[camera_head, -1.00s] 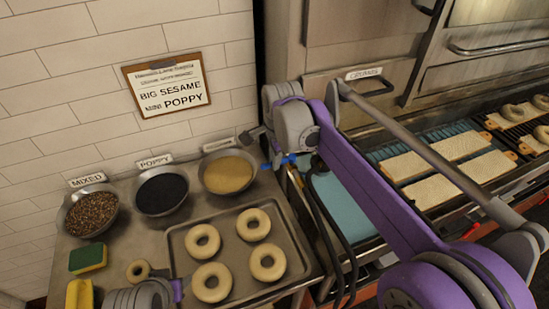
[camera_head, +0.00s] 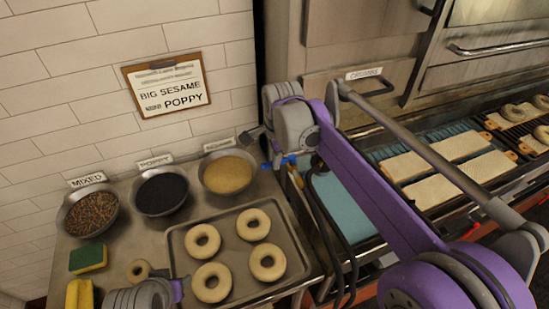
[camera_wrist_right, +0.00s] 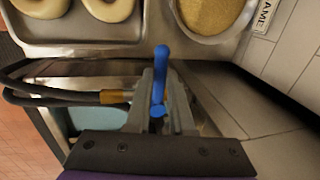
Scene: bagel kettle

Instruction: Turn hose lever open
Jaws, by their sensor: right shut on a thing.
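The blue hose lever (camera_wrist_right: 161,72) shows in the right wrist view between the two grey fingers of my right gripper (camera_wrist_right: 160,95). The gripper is shut on it, and the lever's rounded end sticks out past the fingertips. A brass hose fitting (camera_wrist_right: 115,97) with a black hose (camera_wrist_right: 55,95) lies just left of the fingers. In the head view a little of the blue lever (camera_head: 289,160) shows below my right wrist, which hides most of the gripper.
Left of the lever are a tray (camera_head: 176,250) of bagels and bowls of mixed seeds (camera_head: 92,213), poppy (camera_head: 161,192) and sesame (camera_head: 228,175). To the right is a blue water basin (camera_head: 342,205) with bagel boards (camera_head: 462,146) beyond. Black hoses (camera_head: 335,240) hang between.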

